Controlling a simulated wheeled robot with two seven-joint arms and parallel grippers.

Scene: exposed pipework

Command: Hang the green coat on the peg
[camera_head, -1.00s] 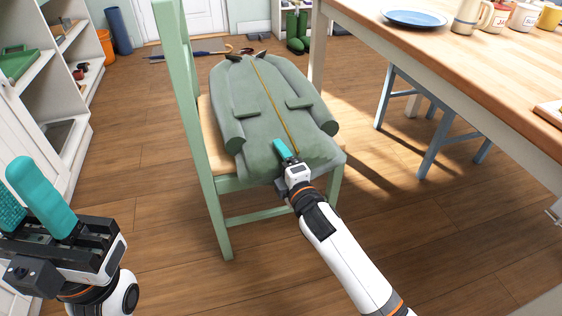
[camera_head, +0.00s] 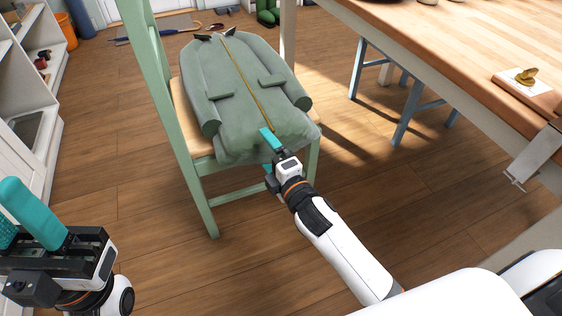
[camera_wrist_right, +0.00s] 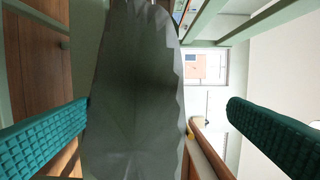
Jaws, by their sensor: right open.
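The green coat (camera_head: 235,85) lies on the seat of a pale green chair (camera_head: 160,90), its hem hanging over the front edge. A yellowish zip line runs down its middle. My right gripper (camera_head: 267,152) is open at the hem, one teal finger above the cloth and the other below it. In the right wrist view the coat (camera_wrist_right: 135,100) fills the space between the spread fingers, with a gap to the right finger. My left gripper (camera_head: 20,222) is open and empty at the lower left, away from the coat. No peg shows in these views.
A wooden table (camera_head: 450,60) stands at the right, with a blue stool (camera_head: 400,95) beneath it. White shelves (camera_head: 35,110) stand at the left. An umbrella (camera_head: 175,33) lies on the floor at the back. The floor left of the chair is clear.

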